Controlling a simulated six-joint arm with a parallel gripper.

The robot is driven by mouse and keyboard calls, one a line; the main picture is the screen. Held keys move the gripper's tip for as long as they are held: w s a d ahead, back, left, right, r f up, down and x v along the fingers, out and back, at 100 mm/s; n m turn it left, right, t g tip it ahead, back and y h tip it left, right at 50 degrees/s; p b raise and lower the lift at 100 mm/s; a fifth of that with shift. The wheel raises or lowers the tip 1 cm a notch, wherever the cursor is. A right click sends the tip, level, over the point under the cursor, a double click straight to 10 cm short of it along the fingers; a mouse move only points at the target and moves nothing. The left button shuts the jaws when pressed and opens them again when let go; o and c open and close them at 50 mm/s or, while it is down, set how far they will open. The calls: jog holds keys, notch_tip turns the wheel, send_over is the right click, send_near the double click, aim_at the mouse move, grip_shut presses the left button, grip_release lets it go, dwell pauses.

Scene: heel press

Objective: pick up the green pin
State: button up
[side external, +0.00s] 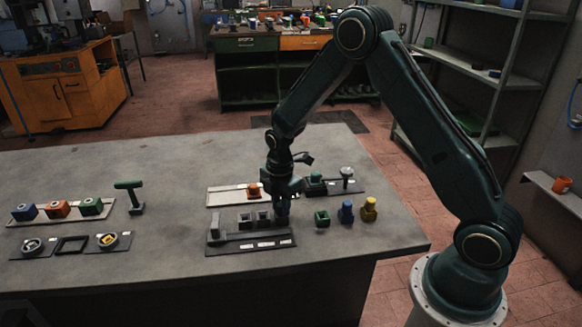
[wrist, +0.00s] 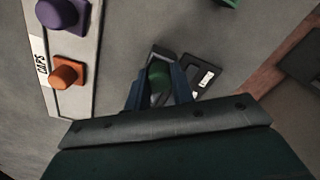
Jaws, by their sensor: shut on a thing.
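My gripper (side external: 283,214) points down at the right end of a dark fixture (side external: 250,240) on the grey table. In the wrist view my gripper (wrist: 158,98) has its two blue-grey fingers closed on the green pin (wrist: 158,77). The pin's rounded green top shows between the fingers, and its lower part is hidden. In the side view the pin cannot be made out behind the fingers. Whether the pin is clear of the fixture cannot be told.
A green block (side external: 322,218), a blue piece (side external: 347,211) and a yellow piece (side external: 369,209) stand close on the right. A pale caps tray (wrist: 75,92) holds purple (wrist: 62,14) and orange (wrist: 66,75) caps. A green T-shaped tool (side external: 130,190) stands further left.

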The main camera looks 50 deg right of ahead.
aim_at(280, 204)
notch_tip(280, 204, up, 20)
dwell(0.8)
jog(key=shift+f, duration=0.1)
dwell(0.4)
